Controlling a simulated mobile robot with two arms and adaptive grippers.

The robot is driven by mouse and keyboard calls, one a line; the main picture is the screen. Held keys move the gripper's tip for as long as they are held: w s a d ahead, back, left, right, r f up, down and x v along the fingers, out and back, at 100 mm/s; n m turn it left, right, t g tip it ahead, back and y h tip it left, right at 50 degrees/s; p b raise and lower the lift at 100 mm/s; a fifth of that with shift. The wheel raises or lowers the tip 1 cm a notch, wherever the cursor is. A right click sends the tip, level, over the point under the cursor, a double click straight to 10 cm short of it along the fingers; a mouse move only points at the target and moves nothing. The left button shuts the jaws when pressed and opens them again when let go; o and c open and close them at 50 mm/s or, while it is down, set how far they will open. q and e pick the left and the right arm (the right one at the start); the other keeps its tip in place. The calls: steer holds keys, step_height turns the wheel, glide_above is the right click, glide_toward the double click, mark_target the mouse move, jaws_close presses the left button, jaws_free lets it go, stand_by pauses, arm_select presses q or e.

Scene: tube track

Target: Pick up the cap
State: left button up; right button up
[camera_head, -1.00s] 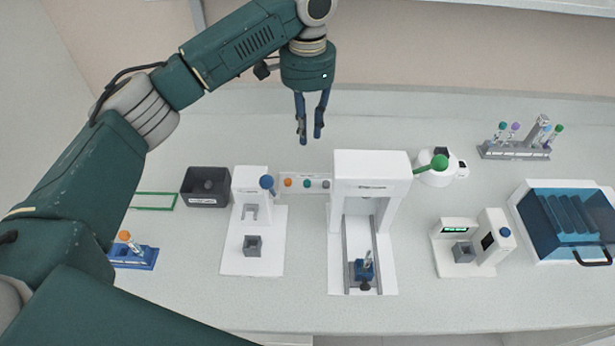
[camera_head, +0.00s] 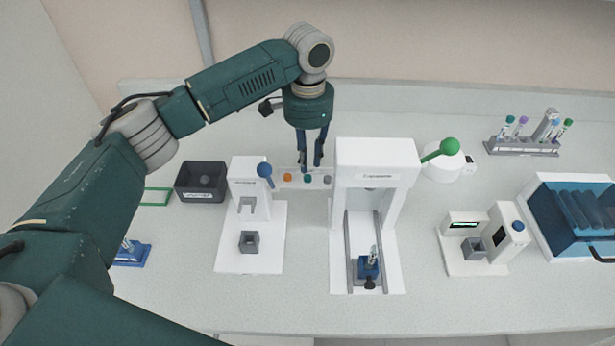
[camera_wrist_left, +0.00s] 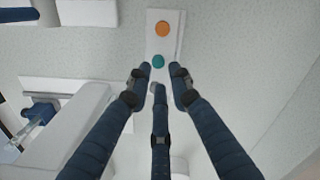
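Three small caps lie in a row on a white strip-shaped holder (camera_wrist_left: 168,45) between the two white devices: an orange cap (camera_head: 287,177), a teal cap (camera_head: 308,178) and a greyish cap (camera_head: 327,180). In the left wrist view, the orange cap (camera_wrist_left: 162,29) lies beyond the fingers and the teal cap (camera_wrist_left: 157,61) is between the outer fingertips. The greyish cap is partly hidden by the middle finger. My left gripper (camera_head: 311,162) points down over the holder, its fingers apart and empty. It also shows in the left wrist view (camera_wrist_left: 158,76). My right gripper is not in view.
A tall white press (camera_head: 375,155) with a green-knobbed lever stands close right of the gripper. A smaller white device (camera_head: 250,181) with a blue-knobbed lever is at left. A dark box (camera_head: 203,194) is farther left.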

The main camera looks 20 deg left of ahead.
mark_target(308, 176)
arm_select(q)
steer(key=f+p, duration=0.1)
steer(key=f, duration=0.3)
steer(key=shift+s+f+p, duration=0.2)
steer(key=shift+p, duration=0.1)
steer(key=shift+f, duration=0.3)
steer(key=c, duration=0.3)
steer(key=shift+c, duration=0.2)
steer(key=shift+r, duration=0.1)
